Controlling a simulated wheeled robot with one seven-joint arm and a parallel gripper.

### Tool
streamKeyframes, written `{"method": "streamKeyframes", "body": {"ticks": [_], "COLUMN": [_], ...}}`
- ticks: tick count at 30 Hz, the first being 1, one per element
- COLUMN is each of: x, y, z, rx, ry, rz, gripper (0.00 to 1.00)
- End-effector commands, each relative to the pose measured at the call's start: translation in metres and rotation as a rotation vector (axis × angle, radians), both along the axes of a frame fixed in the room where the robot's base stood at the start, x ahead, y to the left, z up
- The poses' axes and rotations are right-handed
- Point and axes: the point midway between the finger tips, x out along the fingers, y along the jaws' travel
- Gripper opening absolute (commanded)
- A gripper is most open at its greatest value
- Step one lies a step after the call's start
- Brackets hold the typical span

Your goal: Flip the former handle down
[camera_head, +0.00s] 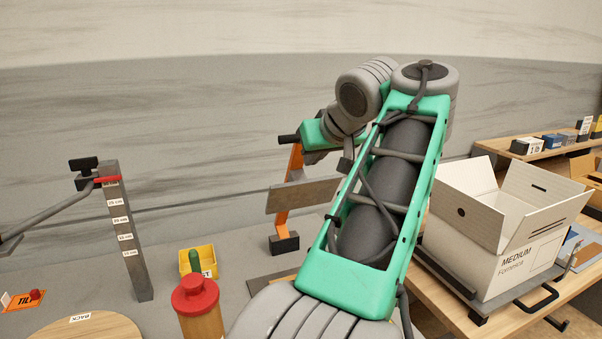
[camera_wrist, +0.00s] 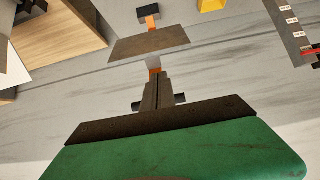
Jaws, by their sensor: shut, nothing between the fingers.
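The former is an orange upright (camera_head: 295,163) with a grey plate (camera_head: 288,199) across it and a dark foot (camera_head: 284,243). A black handle bar (camera_head: 288,139) is at its top, with the upright standing up. In the wrist view, the plate (camera_wrist: 150,45) and the handle's two black ends (camera_wrist: 180,98) show, one on each side of my fingers. My gripper (camera_wrist: 156,77) is shut and empty, right at the handle bar; contact cannot be told. In the head view, my gripper (camera_head: 312,157) is partly hidden by my green arm.
An open white box (camera_head: 520,255) marked MEDIUM stands on the wooden table at the right. A grey post with height labels (camera_head: 128,240) and a yellow bin (camera_head: 187,265) are at the left. A red-topped cylinder (camera_head: 196,295) stands in front. My arm blocks the middle.

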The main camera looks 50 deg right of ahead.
Motion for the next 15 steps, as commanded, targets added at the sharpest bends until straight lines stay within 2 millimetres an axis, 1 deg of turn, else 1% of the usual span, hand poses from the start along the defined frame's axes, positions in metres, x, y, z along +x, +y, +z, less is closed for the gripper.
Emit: {"method": "streamKeyframes", "body": {"ticks": [5, 10, 15], "x": [0.013, 0.037, 0.056], "y": [-0.006, -0.020, -0.031], "z": [-0.017, -0.041, -0.058], "rx": [0.002, 0.003, 0.002], "ry": [0.000, 0.000, 0.000], "rz": [0.004, 0.004, 0.004], "gripper": [0.00, 0.00, 0.00]}}
